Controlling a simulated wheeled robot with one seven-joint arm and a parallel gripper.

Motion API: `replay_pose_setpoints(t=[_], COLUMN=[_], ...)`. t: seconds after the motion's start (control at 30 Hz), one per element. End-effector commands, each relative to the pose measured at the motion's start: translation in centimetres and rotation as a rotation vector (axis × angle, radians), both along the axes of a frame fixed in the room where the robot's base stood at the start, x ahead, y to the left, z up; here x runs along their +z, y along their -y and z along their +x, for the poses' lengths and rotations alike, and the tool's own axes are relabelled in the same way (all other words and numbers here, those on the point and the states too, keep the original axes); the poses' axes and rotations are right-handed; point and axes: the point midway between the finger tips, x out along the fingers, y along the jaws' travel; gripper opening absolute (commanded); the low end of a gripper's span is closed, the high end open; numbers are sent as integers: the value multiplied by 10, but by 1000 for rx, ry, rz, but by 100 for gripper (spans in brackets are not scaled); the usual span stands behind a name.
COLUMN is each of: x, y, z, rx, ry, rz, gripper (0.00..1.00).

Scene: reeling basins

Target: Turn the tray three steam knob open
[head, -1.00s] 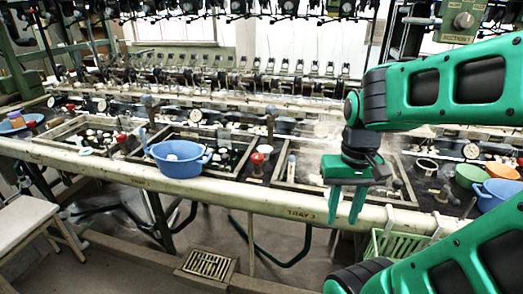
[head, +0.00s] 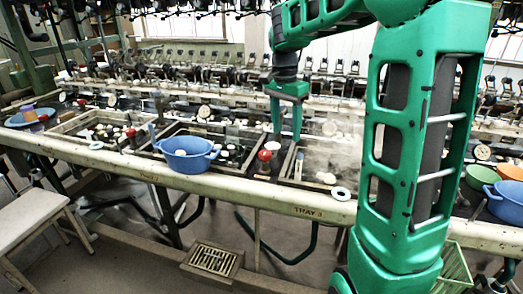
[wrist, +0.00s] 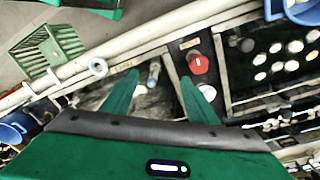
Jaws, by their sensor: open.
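The red steam knob (head: 265,156) stands on the dark strip at the left of the steaming basin, above the beam marked TRAY 3 (head: 308,211). In the wrist view the red knob (wrist: 198,63) shows a white mark and lies just beyond the right fingertip. My gripper (head: 286,136) points down, open and empty, above the left part of the tray three basin (head: 288,168), up and right of the knob in the head view. In the wrist view my gripper (wrist: 159,76) has its fingers apart, with the knob outside them. I cannot tell whether a finger touches it.
A blue bowl (head: 187,153) sits on the beam left of the knob. A white ring (head: 340,193) sits on the beam to the right. Another blue bowl (head: 506,200) is at far right. Steam blurs the basin.

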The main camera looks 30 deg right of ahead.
Motion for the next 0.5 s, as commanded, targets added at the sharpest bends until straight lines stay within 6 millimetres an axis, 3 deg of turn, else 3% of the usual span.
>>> replay_pose_setpoints(t=[0.03,0.2,0.33,0.5], x=[-2,-5,-6,-17], y=[-3,-15,-20,-23], z=[22,69,86,90], rx=[-46,-183,-237,-251], ry=[5,22,28,26], rz=[12,49,65,70], gripper=[53,53,53,53])
